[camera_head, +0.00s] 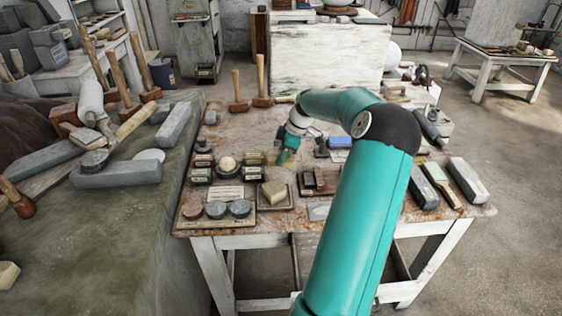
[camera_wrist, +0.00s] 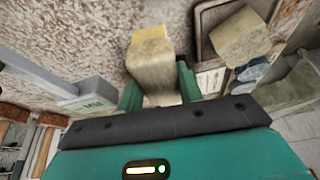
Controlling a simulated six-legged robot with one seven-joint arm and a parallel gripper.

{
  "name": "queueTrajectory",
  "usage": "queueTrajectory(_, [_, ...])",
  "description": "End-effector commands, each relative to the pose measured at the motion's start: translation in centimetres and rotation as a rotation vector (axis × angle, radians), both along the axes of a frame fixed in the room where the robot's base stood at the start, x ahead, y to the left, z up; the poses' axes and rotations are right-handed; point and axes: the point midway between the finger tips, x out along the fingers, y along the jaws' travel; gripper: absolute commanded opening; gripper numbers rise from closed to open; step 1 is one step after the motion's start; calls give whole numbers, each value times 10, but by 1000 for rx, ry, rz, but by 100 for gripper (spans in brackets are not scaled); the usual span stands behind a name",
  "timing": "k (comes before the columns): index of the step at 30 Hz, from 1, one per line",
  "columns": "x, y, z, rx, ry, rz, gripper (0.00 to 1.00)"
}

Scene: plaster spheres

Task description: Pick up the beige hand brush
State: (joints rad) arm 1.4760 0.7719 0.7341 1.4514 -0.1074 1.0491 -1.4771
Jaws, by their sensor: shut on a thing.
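The beige hand brush (camera_wrist: 152,66) shows in the wrist view as a pale, blocky body with a yellowish far end (camera_wrist: 150,35). My gripper (camera_wrist: 158,78) has a green finger on either side of it and is shut on it; the fingers cover part of its sides. In the head view, my gripper (camera_head: 286,156) is small and over the middle of the stained work table (camera_head: 240,140). The brush cannot be clearly made out there. I cannot tell whether it touches the table.
A beige block (camera_head: 274,191) sits in a small tray, also in the wrist view (camera_wrist: 240,38). Round pucks (camera_head: 240,209) and small boxes crowd the table's front left. Mallets (camera_head: 237,92) stand at the back left. Long stones (camera_head: 467,180) lie at the right edge.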

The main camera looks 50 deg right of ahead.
Motion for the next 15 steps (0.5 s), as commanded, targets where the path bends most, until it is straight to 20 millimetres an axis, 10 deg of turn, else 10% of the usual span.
queueTrajectory(15, [-86,61,77,-3,3,-5,12])
